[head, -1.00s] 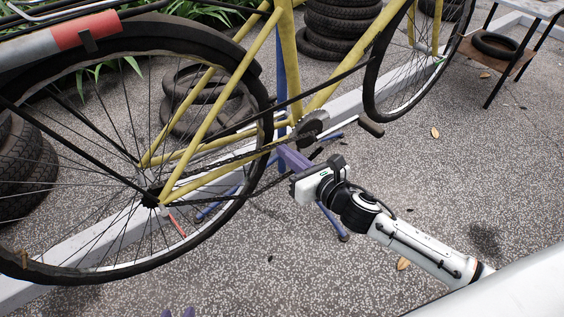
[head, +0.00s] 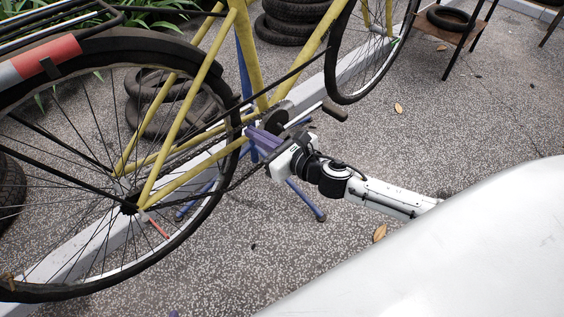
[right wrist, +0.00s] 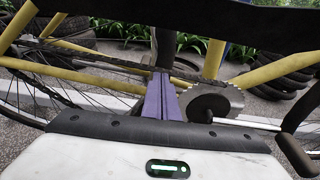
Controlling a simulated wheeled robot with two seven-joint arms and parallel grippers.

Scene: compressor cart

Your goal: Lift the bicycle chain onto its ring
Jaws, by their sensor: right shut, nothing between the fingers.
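The dark bicycle chain (head: 190,146) runs from the rear hub toward the toothed chainring (head: 275,117) on the yellow bicycle. In the right wrist view the chain (right wrist: 95,59) comes in from the left and passes behind my finger tips; the toothed ring (right wrist: 215,99) is just right of them. My right gripper (head: 252,132) is shut and empty, its purple fingers beside the ring. The fingers (right wrist: 158,76) overlap the chain there; I cannot tell if they touch it. Only a small purple tip of my left gripper (head: 173,313) shows at the bottom edge.
The crank and pedal (head: 334,109) stick out right of the ring. The rear wheel (head: 120,170) stands at left, and blue stand legs (head: 308,202) splay below. Stacked tyres (head: 290,22) lie behind. The paving in front of the wheel is open.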

